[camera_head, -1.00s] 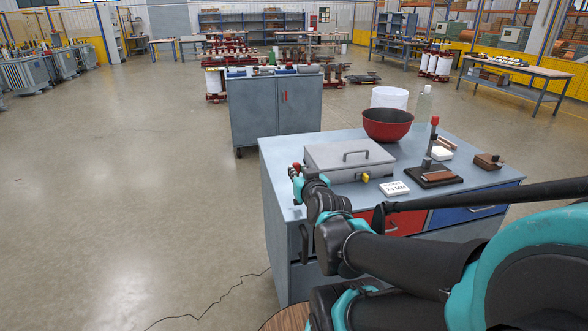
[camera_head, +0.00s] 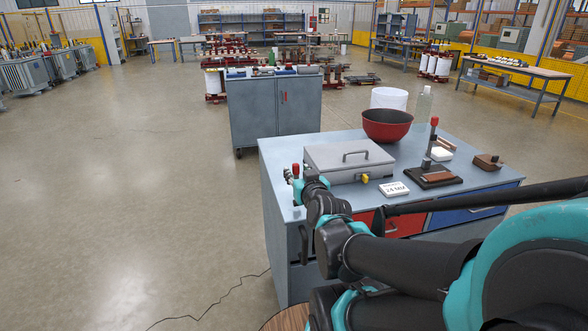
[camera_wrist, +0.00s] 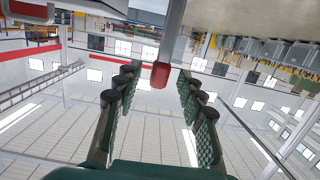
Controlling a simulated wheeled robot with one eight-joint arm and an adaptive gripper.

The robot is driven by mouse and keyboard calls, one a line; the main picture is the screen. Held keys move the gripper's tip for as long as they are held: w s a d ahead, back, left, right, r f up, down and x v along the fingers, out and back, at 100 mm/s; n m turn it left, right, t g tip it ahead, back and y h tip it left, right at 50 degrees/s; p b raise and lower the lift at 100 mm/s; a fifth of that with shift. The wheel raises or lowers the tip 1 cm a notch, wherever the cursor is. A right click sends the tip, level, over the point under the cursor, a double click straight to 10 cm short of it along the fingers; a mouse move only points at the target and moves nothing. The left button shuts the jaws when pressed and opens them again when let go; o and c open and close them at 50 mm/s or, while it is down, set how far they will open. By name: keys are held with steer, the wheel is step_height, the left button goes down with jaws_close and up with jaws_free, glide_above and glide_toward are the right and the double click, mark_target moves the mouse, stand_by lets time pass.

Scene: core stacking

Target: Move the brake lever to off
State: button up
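A lever with a red tip (camera_wrist: 160,76) on a grey shaft shows in the wrist view, between the fingers of my gripper (camera_wrist: 158,95). The fingers are spread, with gaps on both sides of the tip, and I see no contact. In the head view a red knob (camera_head: 295,170) stands at the left corner of the workbench, just left of the end of my arm. A second red-knobbed lever (camera_head: 434,122) stands upright on a black base farther right. No label tells which is the brake lever. My arm hides part of the bench corner.
A grey lidded box (camera_head: 349,159) with a handle sits on the workbench (camera_head: 280,150) beside my arm. A red bowl (camera_head: 387,126), a white sign (camera_head: 394,189) and a brown block (camera_head: 488,161) are farther right. Open floor lies left.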

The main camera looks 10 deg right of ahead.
steer(key=shift+r, duration=0.1)
step_height(320, 180, up, 10)
stand_by(0.8)
stand_by(0.5)
